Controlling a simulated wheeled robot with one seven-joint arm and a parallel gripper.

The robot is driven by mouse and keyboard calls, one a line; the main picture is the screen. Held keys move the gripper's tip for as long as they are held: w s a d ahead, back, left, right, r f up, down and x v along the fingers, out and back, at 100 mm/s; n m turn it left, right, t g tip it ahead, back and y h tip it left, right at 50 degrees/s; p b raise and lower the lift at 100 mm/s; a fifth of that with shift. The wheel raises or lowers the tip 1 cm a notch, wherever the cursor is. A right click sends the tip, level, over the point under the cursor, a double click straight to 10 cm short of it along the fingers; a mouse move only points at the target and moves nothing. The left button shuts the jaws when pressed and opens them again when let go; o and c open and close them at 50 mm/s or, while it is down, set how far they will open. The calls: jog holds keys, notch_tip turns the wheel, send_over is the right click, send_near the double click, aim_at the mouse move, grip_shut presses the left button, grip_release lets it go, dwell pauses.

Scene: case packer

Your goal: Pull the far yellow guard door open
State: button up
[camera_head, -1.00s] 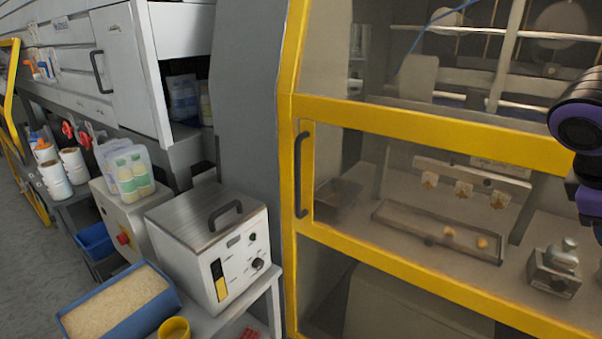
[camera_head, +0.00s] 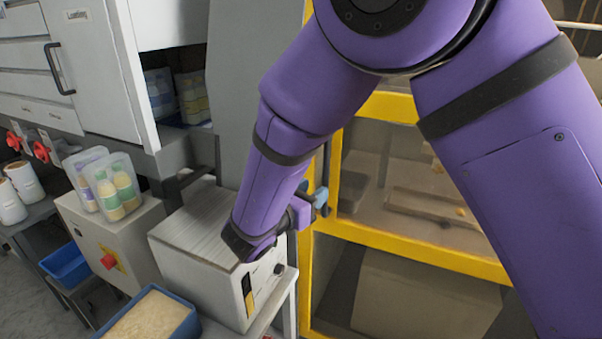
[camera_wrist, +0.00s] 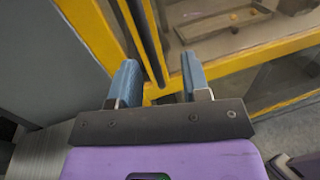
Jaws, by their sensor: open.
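A yellow-framed guard door (camera_head: 420,252) with clear panels stands at the right in the head view, and it looks closed. Its dark upright handle (camera_head: 327,160) is on the left side of the frame, partly hidden behind my arm. My gripper (camera_head: 320,198) is at the handle's lower part in the head view. In the wrist view my gripper (camera_wrist: 159,80) is open, with its two blue fingers apart. The dark handle (camera_wrist: 152,40) runs down toward the gap between them. I cannot tell whether a finger touches it.
A grey metal box (camera_head: 190,245) stands on a bench left of the door, just under my arm. A blue tray (camera_head: 185,325) of grain is in front of it. A grey post (camera_head: 233,80) stands left of the yellow frame. A cabinet with drawers is further left.

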aim_at(324, 176)
jog(key=shift+n, duration=0.4)
jog(key=x, duration=0.3)
jog(key=a+x, duration=0.1)
jog(key=x, duration=0.2)
jog(key=w+x, duration=0.1)
jog(key=x, duration=0.2)
jog(key=shift+w+a+f, duration=0.25)
jog(key=shift+a+f, duration=0.05)
grip_shut()
